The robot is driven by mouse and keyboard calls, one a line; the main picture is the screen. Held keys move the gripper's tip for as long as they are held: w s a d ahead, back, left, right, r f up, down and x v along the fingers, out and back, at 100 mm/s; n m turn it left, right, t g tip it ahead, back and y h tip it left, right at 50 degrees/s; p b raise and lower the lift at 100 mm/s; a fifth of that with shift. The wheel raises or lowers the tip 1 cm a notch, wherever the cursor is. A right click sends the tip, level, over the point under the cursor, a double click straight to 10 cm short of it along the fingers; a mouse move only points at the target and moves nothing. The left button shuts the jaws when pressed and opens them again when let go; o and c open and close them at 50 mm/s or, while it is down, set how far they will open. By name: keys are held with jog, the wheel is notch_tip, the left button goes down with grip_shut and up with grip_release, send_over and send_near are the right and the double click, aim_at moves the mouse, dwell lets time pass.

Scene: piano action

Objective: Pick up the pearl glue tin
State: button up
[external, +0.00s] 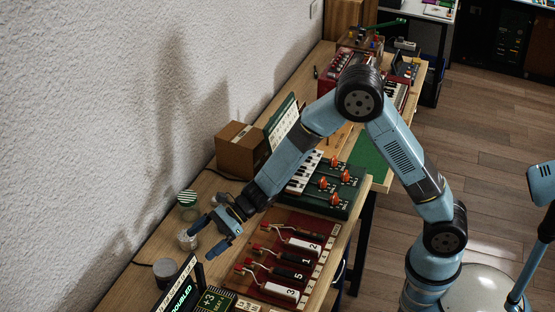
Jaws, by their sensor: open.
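My gripper (203,241) is open over the left part of the wooden bench, its two blue fingers pointing down and to the left. A small pale, whitish round container (187,239) stands just beyond the fingertips, near the wall; it may be the pearl glue tin, but its label is too small to read. Nothing shows between the fingers, and I cannot tell whether they touch the container. A jar with a green-and-white striped lid (187,197) stands a little behind it. A grey round tin or puck (165,268) sits nearer the front.
A red board with numbered piano hammers (290,262) lies right of my gripper. A green keyboard unit with orange knobs (335,187) and a cardboard box (241,150) stand farther back. A lit display (181,297) is at the front. The wall runs close along the left.

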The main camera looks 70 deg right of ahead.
aim_at(166, 273)
jog(key=shift+w+a+f+m, duration=0.1)
jog(key=shift+w+f+m, duration=0.2)
jog(key=shift+f, duration=0.2)
jog(key=shift+w+f+m, duration=0.25)
jog(key=shift+f+m, duration=0.05)
jog(key=shift+f, duration=0.15)
jog(key=shift+w+a+f+t, duration=0.2)
jog(key=shift+t, duration=0.1)
jog(key=x, duration=0.8)
jog(key=shift+x, duration=2.6)
jog(key=shift+s, duration=0.2)
jog(key=shift+c, duration=0.3)
jog(key=c, duration=0.9)
jog(key=shift+r, duration=0.1)
jog(key=shift+c, duration=0.2)
